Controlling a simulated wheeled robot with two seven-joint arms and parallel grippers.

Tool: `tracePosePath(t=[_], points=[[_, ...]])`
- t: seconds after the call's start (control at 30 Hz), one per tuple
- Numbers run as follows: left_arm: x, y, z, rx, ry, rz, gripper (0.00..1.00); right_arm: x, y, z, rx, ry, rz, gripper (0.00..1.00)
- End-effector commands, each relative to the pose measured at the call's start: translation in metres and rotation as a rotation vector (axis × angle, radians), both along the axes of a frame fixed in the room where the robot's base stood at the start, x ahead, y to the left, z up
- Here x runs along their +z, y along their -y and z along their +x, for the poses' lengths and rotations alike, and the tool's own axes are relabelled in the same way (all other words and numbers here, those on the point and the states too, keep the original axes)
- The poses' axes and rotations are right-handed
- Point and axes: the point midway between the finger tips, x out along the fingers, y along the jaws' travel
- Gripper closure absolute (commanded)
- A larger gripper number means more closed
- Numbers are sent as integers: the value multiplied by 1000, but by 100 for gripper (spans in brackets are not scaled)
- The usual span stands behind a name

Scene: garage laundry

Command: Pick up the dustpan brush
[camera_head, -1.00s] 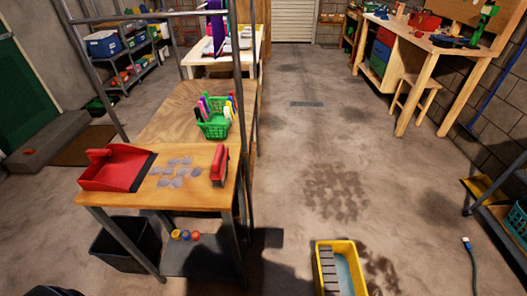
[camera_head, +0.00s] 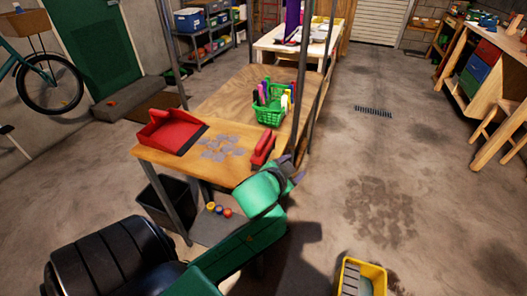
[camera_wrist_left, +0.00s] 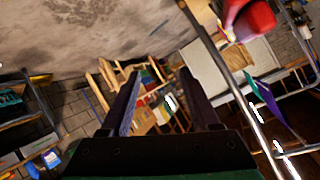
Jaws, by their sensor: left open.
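The red dustpan brush (camera_head: 262,150) lies at the right front edge of the wooden table, near a metal post. It also shows in the left wrist view as a blurred red shape (camera_wrist_left: 252,20) at the top right. My left gripper (camera_head: 295,172) is just right of and below the brush in the head view, apart from it. In the left wrist view its two dark fingers (camera_wrist_left: 160,76) stand apart with nothing between them. My right gripper is not in view.
A red dustpan (camera_head: 172,134) and a patch of grey debris (camera_head: 222,148) lie on the wooden table (camera_head: 195,168). A green basket (camera_head: 269,116) of bottles stands behind. Metal posts rise at the table's edge. A yellow bucket (camera_head: 349,280) stands on the floor.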

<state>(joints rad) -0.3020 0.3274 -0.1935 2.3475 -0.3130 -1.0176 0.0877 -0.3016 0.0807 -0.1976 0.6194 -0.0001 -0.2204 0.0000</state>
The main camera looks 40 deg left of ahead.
Motion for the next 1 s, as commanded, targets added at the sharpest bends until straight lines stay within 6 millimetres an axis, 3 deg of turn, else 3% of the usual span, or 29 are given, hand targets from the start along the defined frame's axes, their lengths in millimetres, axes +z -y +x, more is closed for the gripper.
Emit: tracePosePath(t=[0.1, 0.17, 0.2, 0.27, 0.3, 0.37, 0.4, 0.47, 0.53, 0.57, 0.6, 0.7, 0.77, 0.8, 0.87, 1.0], points=[[89, 17, 42, -123, 327, 168, 38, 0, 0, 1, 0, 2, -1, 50], [142, 39, 55, -225, 519, 281, 38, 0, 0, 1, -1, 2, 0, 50], [178, 59, 58, -312, 651, 373, 38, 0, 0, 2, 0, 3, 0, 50], [224, 99, 52, -484, 844, 542, 38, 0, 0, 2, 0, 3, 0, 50], [245, 129, 43, -627, 958, 680, 38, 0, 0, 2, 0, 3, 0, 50], [252, 171, 27, -879, 1066, 915, 38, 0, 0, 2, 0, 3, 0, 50], [240, 189, 18, -1060, 1079, 1080, 38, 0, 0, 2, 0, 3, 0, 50], [207, 192, 14, -1325, 993, 1326, 38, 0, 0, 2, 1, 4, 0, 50], [164, 152, 21, -1596, 723, 1576, 38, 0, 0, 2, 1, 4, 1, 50], [149, 124, 25, -1686, 561, 1656, 38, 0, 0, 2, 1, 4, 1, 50], [135, 78, 28, -1772, 324, 1727, 38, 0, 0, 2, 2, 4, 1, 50], [130, -34, 16, -1846, -229, 1742, 38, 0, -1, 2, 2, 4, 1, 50], [135, -78, 3, -1837, -446, 1699, 38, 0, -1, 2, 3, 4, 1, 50], [138, -98, -5, -1828, -544, 1667, 38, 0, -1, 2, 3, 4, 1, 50], [139, -115, -13, -1818, -628, 1636, 38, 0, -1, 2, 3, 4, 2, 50], [118, -124, -9, -1821, -664, 1617, 38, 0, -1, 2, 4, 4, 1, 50]])
